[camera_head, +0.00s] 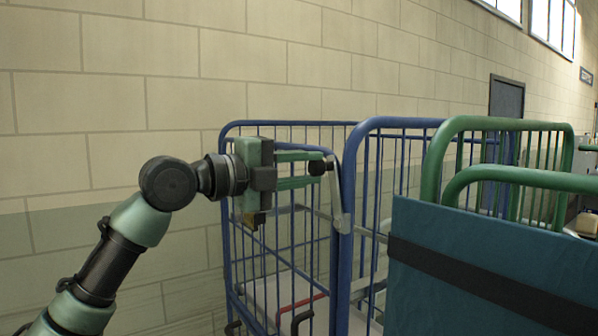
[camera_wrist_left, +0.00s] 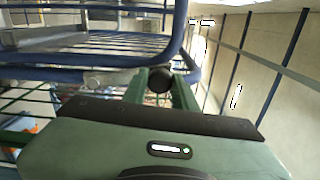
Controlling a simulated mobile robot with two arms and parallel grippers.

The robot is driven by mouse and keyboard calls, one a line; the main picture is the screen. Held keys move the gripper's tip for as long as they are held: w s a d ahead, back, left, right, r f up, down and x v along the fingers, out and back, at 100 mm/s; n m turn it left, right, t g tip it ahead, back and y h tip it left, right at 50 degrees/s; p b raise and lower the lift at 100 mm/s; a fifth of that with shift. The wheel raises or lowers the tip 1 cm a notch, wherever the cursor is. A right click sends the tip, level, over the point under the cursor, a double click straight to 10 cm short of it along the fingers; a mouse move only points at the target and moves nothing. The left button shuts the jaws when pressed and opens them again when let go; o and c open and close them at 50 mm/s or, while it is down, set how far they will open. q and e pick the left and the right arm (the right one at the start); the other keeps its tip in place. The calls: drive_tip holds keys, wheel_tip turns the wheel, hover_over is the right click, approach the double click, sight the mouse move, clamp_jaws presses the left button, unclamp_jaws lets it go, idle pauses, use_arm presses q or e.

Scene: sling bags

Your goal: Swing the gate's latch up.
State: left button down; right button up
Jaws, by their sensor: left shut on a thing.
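The latch (camera_head: 336,198) is a pale grey lever on the blue cage's corner post. It stands nearly upright, with a black knob (camera_head: 317,168) near its upper end. My left gripper (camera_head: 316,168) comes in from the left and is shut on the knob. The knob also shows between the green fingers in the left wrist view (camera_wrist_left: 159,80). The gate (camera_head: 308,238) is a blue barred panel just behind and below the gripper. The gripper partly hides its top rail. My right gripper is not in view.
A second blue frame (camera_head: 398,123) stands right of the latch. Green rails (camera_head: 500,124) and a teal bag (camera_head: 485,260) with a dark strap fill the right foreground. A block wall (camera_head: 120,110) stands behind my left arm. A red bar (camera_head: 300,303) lies low inside the cage.

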use_arm(q)
drive_tip(key=shift+s+d+r+m, duration=0.2)
drive_tip(key=shift+s+d+m, duration=0.3)
drive_tip(key=shift+s+m, duration=0.3)
drive_tip(key=shift+s+d+m, duration=0.2)
drive_tip(key=shift+d+m, duration=0.05)
drive_tip(key=shift+m, duration=0.35)
drive_tip(key=c, duration=1.1)
unclamp_jaws()
drive_tip(key=shift+d, duration=0.1)
